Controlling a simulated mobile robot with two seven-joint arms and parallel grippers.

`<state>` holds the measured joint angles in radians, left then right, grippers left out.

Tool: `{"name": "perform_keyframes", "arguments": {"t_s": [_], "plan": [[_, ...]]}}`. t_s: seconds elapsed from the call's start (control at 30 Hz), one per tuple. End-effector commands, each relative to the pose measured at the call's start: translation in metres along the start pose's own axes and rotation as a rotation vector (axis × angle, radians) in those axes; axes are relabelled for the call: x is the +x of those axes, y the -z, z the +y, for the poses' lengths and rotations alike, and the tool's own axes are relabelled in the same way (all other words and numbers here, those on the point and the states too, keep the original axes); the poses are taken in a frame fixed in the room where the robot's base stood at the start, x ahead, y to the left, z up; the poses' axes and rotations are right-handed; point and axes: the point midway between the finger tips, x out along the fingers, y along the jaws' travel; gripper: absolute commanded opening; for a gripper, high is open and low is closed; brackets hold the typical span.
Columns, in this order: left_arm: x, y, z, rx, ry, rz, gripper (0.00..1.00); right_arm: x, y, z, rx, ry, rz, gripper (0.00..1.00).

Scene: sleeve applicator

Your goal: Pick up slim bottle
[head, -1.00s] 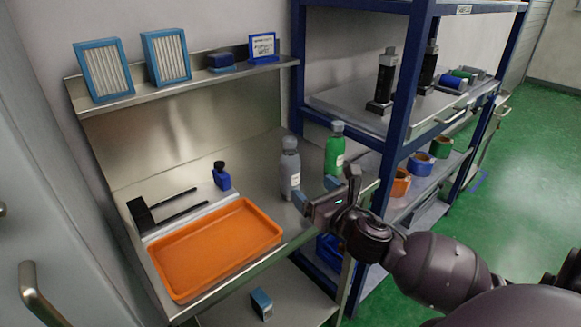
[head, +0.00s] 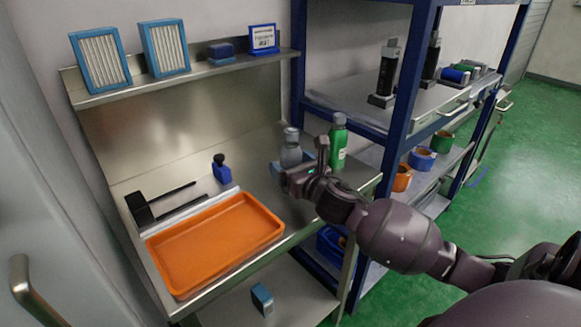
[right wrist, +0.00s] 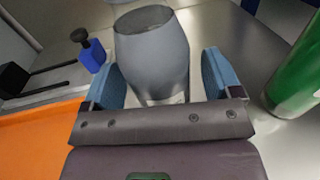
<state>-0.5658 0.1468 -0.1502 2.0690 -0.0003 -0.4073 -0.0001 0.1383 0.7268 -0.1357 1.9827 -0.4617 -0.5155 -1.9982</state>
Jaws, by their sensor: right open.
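A grey bottle (head: 291,151) with a grey cap stands upright on the metal worktop in the head view. A green bottle (head: 337,146) with a grey cap stands to its right; I cannot tell which one the task calls slim. My right gripper (head: 291,167) is open at the grey bottle and hides its lower part in the head view. The green bottle (right wrist: 298,75) is outside the right finger. My left gripper is not in view.
An orange tray (head: 215,240) lies left of the bottles on the worktop. A small blue bottle (head: 221,170) and a black forked tool (head: 142,212) are behind it. A blue-framed shelf rack (head: 400,100) stands close on the right.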

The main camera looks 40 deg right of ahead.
Motion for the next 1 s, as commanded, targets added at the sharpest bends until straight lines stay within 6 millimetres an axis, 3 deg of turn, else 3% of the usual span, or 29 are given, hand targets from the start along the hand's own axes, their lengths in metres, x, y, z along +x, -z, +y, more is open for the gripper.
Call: {"name": "perform_keyframes", "arguments": {"t_s": [0.23,0.63,1.0], "plan": [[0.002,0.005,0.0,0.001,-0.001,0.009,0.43,0.001,0.0,0.0,0.0,0.0,0.0,0.84],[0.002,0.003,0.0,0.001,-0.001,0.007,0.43,0.001,0.0,0.0,0.0,0.0,0.0,0.23],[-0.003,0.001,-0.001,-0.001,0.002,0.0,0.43,0.001,-0.011,0.001,-0.001,-0.002,-0.005,0.22]]}}
